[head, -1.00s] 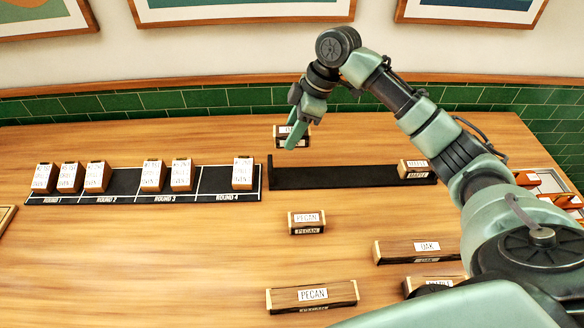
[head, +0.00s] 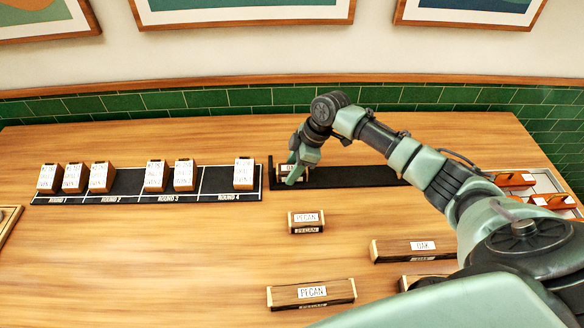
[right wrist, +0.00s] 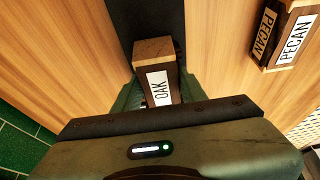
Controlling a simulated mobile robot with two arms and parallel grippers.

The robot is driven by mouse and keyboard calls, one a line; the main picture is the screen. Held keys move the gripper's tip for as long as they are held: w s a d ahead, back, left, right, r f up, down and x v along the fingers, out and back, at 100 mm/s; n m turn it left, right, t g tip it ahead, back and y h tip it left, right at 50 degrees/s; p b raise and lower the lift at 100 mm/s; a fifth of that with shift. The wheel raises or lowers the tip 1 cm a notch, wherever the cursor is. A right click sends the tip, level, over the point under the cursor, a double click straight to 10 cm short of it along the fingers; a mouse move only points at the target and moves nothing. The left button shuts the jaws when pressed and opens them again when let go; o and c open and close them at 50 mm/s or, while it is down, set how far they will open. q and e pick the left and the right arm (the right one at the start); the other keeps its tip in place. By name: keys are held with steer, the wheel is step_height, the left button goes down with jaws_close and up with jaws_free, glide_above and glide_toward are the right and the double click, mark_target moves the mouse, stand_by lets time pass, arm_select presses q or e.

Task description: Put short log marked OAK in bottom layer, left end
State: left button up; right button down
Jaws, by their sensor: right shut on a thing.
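The short log marked OAK (head: 281,169) is at the left end of the black rack (head: 345,176), just right of its upright end stop. My right gripper (head: 294,178) is shut on this log, and its fingers cover part of it. In the right wrist view the OAK log (right wrist: 154,62) lies between the fingers, over the black strip. It looks down at rack level, but I cannot tell whether it touches the rack floor. The rack's right end is hidden behind my right arm. My left gripper is not in view.
A short PECAN log (head: 306,221) stands in front of the rack. A long PECAN log (head: 311,293) and a long OAK log (head: 412,250) lie nearer. A board marked with rounds (head: 125,182) holds several blocks at left. Orange-brown pieces (head: 515,181) are at far right.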

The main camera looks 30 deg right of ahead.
steer(key=c, duration=0.8)
jaws_free()
steer(key=b+v, duration=0.2)
steer(key=v, duration=1)
steer(key=shift+r, duration=0.1)
